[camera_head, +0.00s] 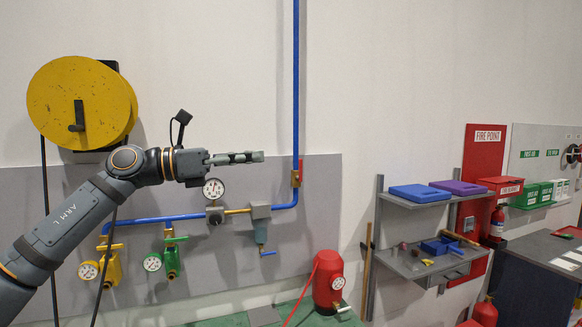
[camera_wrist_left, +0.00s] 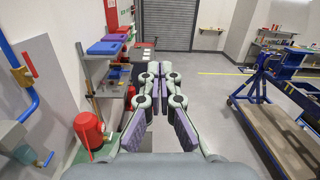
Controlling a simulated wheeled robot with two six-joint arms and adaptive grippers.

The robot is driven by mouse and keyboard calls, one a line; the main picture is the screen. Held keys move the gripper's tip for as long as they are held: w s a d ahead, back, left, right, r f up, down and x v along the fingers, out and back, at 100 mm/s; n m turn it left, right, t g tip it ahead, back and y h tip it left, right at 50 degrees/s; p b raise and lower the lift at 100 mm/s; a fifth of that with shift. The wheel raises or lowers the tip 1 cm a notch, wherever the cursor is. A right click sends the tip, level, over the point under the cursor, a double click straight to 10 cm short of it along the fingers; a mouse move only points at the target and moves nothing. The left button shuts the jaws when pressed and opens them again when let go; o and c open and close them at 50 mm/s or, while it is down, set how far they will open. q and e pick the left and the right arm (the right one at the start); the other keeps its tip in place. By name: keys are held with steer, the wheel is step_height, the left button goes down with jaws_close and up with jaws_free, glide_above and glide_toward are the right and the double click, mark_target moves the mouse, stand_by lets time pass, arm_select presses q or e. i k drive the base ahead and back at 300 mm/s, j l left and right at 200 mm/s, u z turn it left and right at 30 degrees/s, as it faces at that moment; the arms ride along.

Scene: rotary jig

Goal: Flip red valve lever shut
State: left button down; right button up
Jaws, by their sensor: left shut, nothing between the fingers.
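The red valve lever (camera_head: 300,165) is small and sits at a brass valve body (camera_head: 295,179) low on the vertical blue pipe. In the head view it points up, roughly along the pipe. In the left wrist view the lever (camera_wrist_left: 30,64) shows at the far left, clear of the fingers. My left gripper (camera_head: 260,157) is shut and empty, level with the lever and left of it in the head view, pointing right. No contact with the lever shows. The left gripper's fingers also show in the left wrist view (camera_wrist_left: 158,80). My right gripper is not in view.
A gauge (camera_head: 213,188) and blue pipework (camera_head: 160,218) lie below my left arm. A yellow reel (camera_head: 82,103) is on the wall. A red tank (camera_head: 328,280) stands below the valve. Shelves (camera_head: 430,202) are to the right. Bare wall surrounds the upper pipe.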

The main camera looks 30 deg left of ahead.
mark_target(301, 171)
steer(key=i+j, duration=0.95)
